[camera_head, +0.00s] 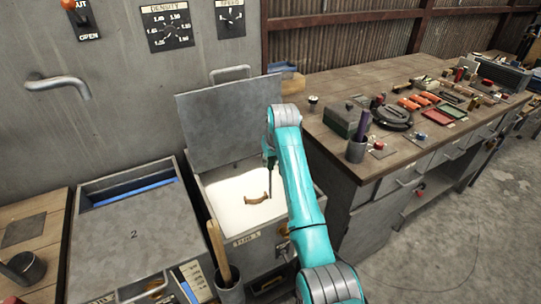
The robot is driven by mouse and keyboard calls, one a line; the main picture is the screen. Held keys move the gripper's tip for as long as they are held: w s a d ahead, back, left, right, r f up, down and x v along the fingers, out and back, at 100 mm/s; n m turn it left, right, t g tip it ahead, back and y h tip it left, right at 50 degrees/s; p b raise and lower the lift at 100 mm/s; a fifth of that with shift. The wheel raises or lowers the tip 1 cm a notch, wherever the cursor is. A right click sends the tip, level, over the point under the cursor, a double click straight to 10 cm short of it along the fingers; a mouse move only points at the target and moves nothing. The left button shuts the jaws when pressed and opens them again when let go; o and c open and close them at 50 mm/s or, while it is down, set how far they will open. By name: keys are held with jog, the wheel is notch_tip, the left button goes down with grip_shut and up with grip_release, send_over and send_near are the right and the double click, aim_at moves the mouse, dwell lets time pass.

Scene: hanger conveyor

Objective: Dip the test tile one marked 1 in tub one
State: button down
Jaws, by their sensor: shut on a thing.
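Tub one (243,239), a grey box with a label on its front, stands open with its lid raised at the back. It holds white glaze. A small brown piece, apparently the test tile (257,199), shows at the white surface. Its lower part seems to be in the white, and no mark can be read on it. My gripper (270,184) is a thin dark shape above the tub, partly hidden by my teal arm. It is shut, with its tip close to the brown piece; the contact itself is too small to see.
The raised lid (228,118) stands behind the tub. A closed tub marked 2 (133,245) is on the left. A pot with wooden handles (229,287) stands in front. A workbench (350,160) crowded with tools and a grey cup (356,150) is close on the right.

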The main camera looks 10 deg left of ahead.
jog(key=shift+f, duration=1.85)
jog(key=shift+r, duration=0.15)
dwell(1.2)
jog(key=shift+r, duration=7.9)
